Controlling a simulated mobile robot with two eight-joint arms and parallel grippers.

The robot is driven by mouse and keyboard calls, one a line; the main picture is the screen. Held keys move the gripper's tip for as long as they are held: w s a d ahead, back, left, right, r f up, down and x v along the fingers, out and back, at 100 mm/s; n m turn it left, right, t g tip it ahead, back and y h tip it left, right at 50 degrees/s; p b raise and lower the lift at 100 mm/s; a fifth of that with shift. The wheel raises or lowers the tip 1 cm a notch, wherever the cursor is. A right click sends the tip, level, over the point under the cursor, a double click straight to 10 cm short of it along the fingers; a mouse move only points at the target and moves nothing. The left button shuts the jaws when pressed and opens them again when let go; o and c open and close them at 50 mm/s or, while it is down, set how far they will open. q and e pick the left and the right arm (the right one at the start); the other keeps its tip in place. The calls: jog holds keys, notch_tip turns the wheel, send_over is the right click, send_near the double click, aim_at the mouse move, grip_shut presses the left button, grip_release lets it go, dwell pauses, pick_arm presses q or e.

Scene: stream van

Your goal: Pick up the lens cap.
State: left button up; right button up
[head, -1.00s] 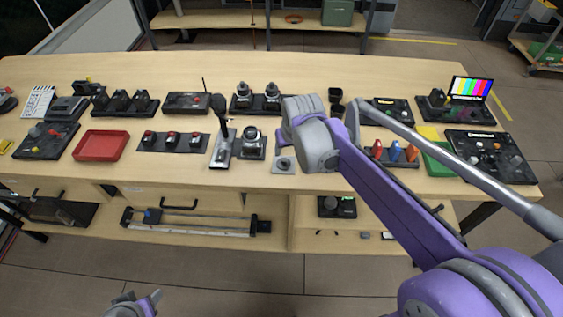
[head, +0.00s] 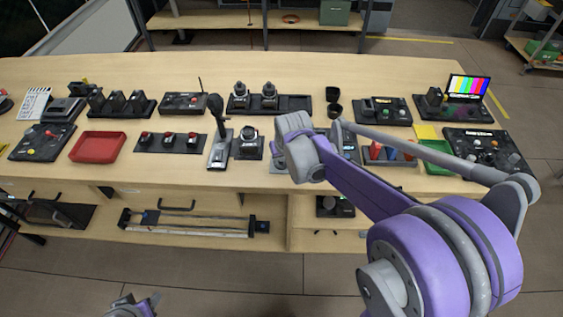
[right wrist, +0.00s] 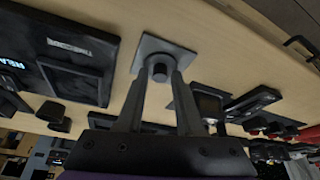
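A small dark round piece, which looks like the lens cap (right wrist: 160,73), sits on a square grey plate (right wrist: 178,57) on the bench. My right gripper (right wrist: 161,82) is open, with its two fingers pointing at the plate and the dark piece showing between the fingertips. I cannot tell whether they touch it. In the head view my right gripper (head: 292,150) is over the front of the bench and hides most of the plate (head: 278,167). My left gripper (head: 136,303) is low at the bottom edge, away from the bench, and partly cut off.
A black lever unit (head: 217,148) and a black knob unit (head: 249,145) stand just left of the plate. A tray with coloured pieces (head: 390,152) lies to the right. A red tray (head: 97,147) is farther left. The bench's front strip is clear.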

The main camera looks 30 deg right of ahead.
grip_shut()
